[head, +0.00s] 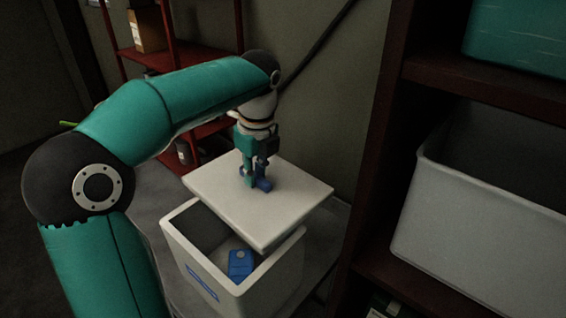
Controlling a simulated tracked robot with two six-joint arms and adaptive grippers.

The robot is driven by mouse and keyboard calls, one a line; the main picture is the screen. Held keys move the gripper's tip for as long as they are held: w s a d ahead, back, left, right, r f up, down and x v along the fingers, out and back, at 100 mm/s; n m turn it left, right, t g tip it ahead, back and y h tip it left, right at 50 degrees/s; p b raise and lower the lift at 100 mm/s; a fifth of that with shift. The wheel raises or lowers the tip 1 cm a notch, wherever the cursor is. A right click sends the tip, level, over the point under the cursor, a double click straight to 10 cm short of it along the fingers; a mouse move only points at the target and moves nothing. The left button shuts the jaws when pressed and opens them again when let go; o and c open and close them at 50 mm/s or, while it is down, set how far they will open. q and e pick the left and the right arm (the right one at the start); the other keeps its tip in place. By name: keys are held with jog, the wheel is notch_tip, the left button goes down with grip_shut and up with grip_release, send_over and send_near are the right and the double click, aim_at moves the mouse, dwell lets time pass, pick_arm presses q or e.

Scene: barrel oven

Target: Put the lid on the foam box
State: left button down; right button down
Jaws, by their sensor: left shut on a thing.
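The white foam box (190,250) stands open at the front on a grey surface, with a blue label on its front wall. A blue object (240,263) lies inside it. The white lid (275,213) is above the back part of the box, shifted toward the back right, so the front of the opening shows. My left gripper (256,184) points down and is shut on the blue handle at the middle of the lid. Whether the lid touches the box rim at the back is hard to tell. My right gripper is not in view.
A dark red shelf (470,88) stands close at the right, with a large white bin (480,225) and a teal bin (520,35). A red rack (165,55) with a cardboard box (147,30) stands behind. The grey surface (150,200) is bare left of the box.

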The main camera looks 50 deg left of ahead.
aim_at(226, 200)
pick_arm(q)
jog(key=shift+n, duration=0.3)
jog(key=s+r, duration=0.1)
jog(key=s, duration=0.1)
jog(key=s+r+b, duration=0.1)
jog(key=s, duration=0.4)
jog(key=shift+s+r, duration=0.2)
jog(key=shift+r, duration=0.2)
jog(key=shift+s+b, duration=0.1)
jog(key=shift+b, duration=0.2)
notch_tip(226, 200, down, 6)
jog(key=b, duration=0.5)
jog(key=shift+r, duration=0.25)
jog(key=shift+f+b, duration=0.8)
jog(key=shift+f, duration=0.05)
jog(key=shift+r, duration=0.1)
jog(key=shift+f, duration=0.65)
dwell(0.6)
